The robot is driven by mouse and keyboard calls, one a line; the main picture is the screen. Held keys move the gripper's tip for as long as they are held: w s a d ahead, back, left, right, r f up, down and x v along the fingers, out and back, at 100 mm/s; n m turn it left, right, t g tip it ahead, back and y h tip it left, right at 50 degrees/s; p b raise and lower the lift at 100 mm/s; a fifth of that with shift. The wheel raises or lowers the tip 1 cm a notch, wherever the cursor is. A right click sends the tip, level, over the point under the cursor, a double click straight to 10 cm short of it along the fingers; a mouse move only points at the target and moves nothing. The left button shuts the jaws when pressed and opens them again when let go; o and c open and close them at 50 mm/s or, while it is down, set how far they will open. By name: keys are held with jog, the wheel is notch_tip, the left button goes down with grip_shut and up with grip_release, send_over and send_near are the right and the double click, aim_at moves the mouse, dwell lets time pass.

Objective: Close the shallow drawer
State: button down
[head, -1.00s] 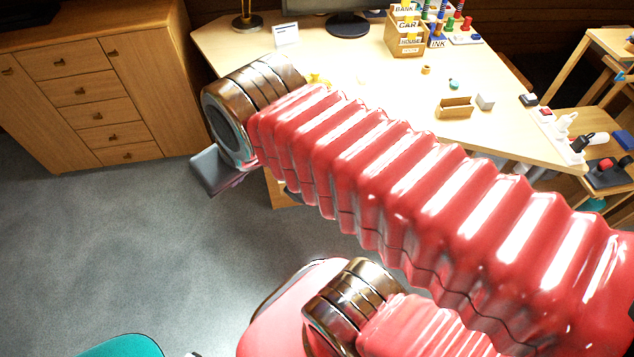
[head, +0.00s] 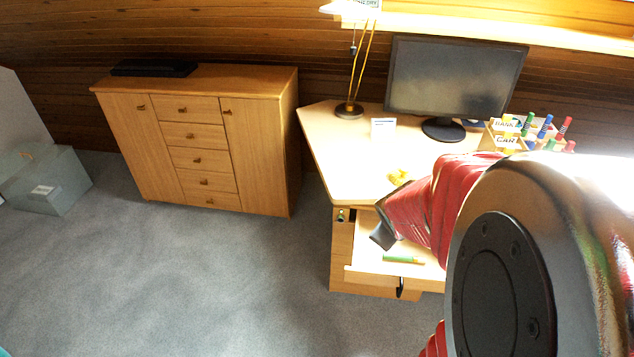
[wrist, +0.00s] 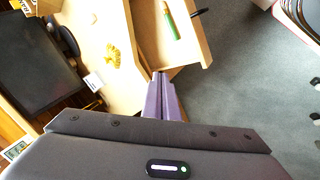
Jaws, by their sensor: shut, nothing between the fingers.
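The shallow drawer (head: 365,272) stands open under the desk top in the head view, its pale interior showing. A green pen-like thing (head: 402,259) lies in it, and a dark handle (head: 400,290) is on its front. In the wrist view the open drawer (wrist: 203,42) is at the top, with the green thing (wrist: 170,25) inside and the dark handle (wrist: 199,12) on its outer face. My gripper (wrist: 161,76) is shut and empty, its purple fingers close to the drawer's near corner; contact cannot be told. In the head view my arm hides part of the drawer.
The desk (head: 340,165) carries a monitor (head: 455,85), a lamp (head: 350,108), a small white card (head: 383,128) and a yellow object (head: 399,176). A wooden cabinet (head: 260,150) stands at the back left. Grey floor (head: 200,270) is clear left of the desk.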

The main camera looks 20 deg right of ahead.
jog(key=s+d+f+n+y, duration=0.25)
jog(key=d+f, duration=0.25)
jog(key=f, duration=0.6)
jog(key=s+a+f+n+t+y, duration=0.1)
jog(key=s+a+f+n+y, duration=0.2)
jog(key=f, duration=0.6)
jog(key=shift+s+a+t, duration=0.2)
jog(key=shift+s+t, duration=0.2)
jog(key=shift+s, duration=0.75)
jog(key=shift+f, duration=0.1)
send_near(375, 278)
notch_tip(375, 278, down, 4)
jog(key=a, duration=0.3)
jog(key=w+d, duration=0.2)
jog(key=shift+w+d+r, duration=0.2)
jog(key=shift+w+d, duration=0.1)
jog(key=shift+d, duration=0.1)
